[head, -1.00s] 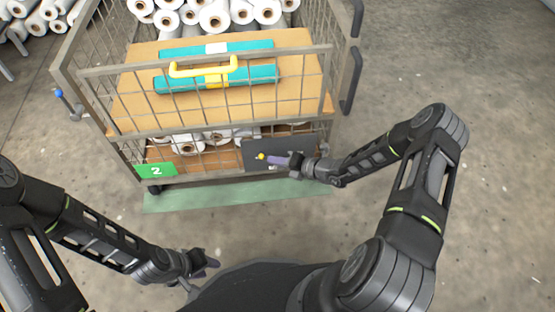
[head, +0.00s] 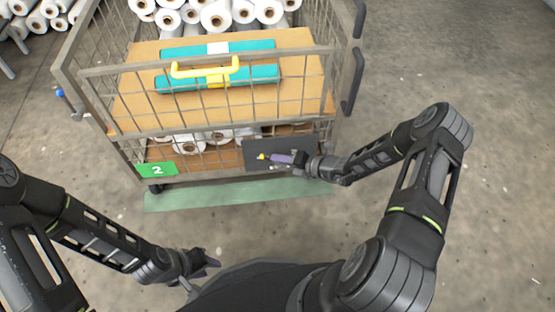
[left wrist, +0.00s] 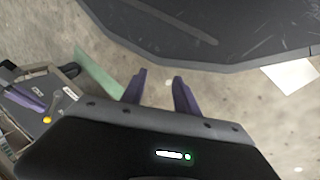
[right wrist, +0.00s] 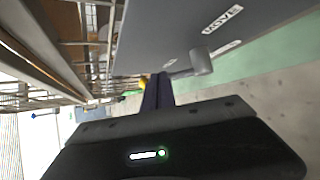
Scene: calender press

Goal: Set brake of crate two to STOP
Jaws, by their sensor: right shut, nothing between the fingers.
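Crate two is a wire-mesh cart (head: 123,133) with a green "2" label (head: 157,170) at its lower left corner. A dark brake plate (head: 254,147) sits low on its near side, with a yellow knob (head: 261,156). The knob also shows in the left wrist view (left wrist: 46,120). In the right wrist view the plate (right wrist: 175,30) carries a "MOVE" label (right wrist: 222,19). My right gripper (head: 274,158) is shut and empty in front of the plate, its fingertips close by the knob. Contact cannot be told. My left gripper (head: 217,262) is open and empty, low near my base.
Floor at right is clear.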

